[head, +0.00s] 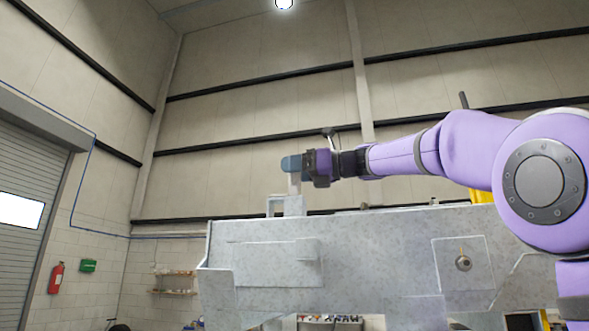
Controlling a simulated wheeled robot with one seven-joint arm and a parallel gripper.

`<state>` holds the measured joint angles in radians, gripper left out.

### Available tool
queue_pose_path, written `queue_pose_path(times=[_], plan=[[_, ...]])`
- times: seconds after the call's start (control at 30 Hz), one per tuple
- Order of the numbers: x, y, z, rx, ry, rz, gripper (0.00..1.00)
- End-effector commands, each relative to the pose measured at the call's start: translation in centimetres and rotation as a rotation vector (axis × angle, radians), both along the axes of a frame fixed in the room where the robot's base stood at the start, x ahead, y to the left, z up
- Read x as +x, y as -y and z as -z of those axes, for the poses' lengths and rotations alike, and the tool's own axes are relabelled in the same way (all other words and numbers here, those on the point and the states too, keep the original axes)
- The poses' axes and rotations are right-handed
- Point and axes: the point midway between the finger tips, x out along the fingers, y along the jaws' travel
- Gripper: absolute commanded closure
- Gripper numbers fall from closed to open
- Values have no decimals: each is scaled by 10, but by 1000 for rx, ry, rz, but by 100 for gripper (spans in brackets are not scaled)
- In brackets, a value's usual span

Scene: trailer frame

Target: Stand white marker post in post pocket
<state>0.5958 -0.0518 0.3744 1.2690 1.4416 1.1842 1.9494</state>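My gripper (291,163) is at the end of my purple arm, pointing left, above the left part of the grey trailer frame. A pale upright piece, which looks like the white marker post (294,184), shows just below its blue-grey fingers. The post's upper part is hidden behind the fingers, and I cannot see whether they grip it. Below it, on top of the frame, stands a small pale bracket that looks like the post pocket (286,206). The post's lower end overlaps the bracket in this view; I cannot tell whether it is inside or behind it.
The large grey trailer frame (350,255) fills the lower middle, with a round fitting (463,263) on its right side. A dark rod (463,100) sticks up behind my arm. A fire extinguisher (56,278) hangs on the left wall. The air above the frame's left end is clear.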

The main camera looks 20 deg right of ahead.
Motion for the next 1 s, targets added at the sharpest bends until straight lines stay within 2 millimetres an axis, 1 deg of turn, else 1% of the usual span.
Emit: queue_pose_path(times=[0.27,0.37,0.47,0.8,1.0], plan=[[0,1,1,0,-1,0,42],[-3,5,1,0,-1,2,42],[-10,15,0,0,-1,3,42],[-47,65,0,0,0,2,42],[-60,83,0,1,-1,1,42]])
